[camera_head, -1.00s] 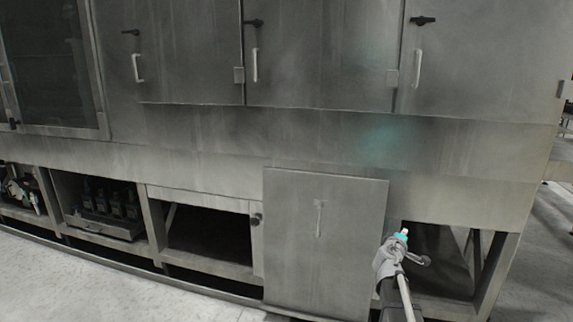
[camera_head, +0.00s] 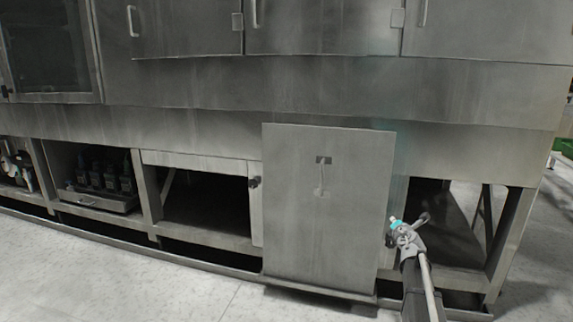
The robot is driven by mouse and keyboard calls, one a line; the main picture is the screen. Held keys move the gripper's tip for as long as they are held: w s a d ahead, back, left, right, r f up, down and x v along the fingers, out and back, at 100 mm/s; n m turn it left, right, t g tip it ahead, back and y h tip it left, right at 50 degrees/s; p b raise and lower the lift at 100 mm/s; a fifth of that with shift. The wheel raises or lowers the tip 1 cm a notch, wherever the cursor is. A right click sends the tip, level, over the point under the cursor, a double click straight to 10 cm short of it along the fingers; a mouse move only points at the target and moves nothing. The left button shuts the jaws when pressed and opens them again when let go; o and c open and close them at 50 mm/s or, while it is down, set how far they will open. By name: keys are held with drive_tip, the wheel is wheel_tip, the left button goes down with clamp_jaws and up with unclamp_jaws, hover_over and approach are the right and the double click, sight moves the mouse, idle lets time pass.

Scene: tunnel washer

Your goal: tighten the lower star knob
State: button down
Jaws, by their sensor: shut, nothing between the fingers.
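A small dark knob (camera_head: 254,182) sits on the narrow upright strip at the right of an open lower bay, just left of the large panel. It is too small to make out a star shape or how tight it is. My gripper (camera_head: 397,224) is at the right, in front of the gap between the panel and the right bay. It is shut and empty, with a teal and white tip. It is well to the right of the knob and lower than it, with the panel's width between them.
The large flat panel (camera_head: 325,225) with a slim handle stands out in front of the lower frame. Open bays (camera_head: 205,205) lie to its left and a braced bay (camera_head: 455,225) to its right. Pale floor (camera_head: 120,265) is clear in front.

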sight(391, 243)
wheel_tip(391, 243, down, 12)
drive_tip(key=d+n+g+y+b, duration=0.1)
drive_tip(key=d+n+g+b, duration=0.1)
drive_tip(key=n+g+b, duration=0.1)
drive_tip(key=n+b, duration=0.1)
drive_tip(key=b, duration=0.1)
drive_tip(key=shift+w+d+f+b, duration=0.15)
drive_tip(key=shift+w+d+b, duration=0.25)
drive_tip(key=shift+w, duration=0.1)
drive_tip(key=w+d, duration=0.2)
drive_tip(key=w, duration=0.4)
drive_tip(key=shift+w, duration=0.25)
drive_tip(key=shift+a+f+b, duration=0.1)
drive_tip(key=shift+f+b, duration=0.2)
drive_tip(key=shift+b, duration=0.05)
idle(0.7)
drive_tip(key=shift+s+d+f, duration=0.2)
drive_tip(key=shift+d+f, duration=0.05)
drive_tip(key=shift+d, duration=0.4)
idle(0.3)
drive_tip(key=shift+s+d+f+b, duration=0.15)
drive_tip(key=shift+d+f+b, duration=0.25)
drive_tip(key=shift+d+b, duration=0.15)
idle(0.7)
drive_tip(key=shift+d+r, duration=0.25)
idle(0.5)
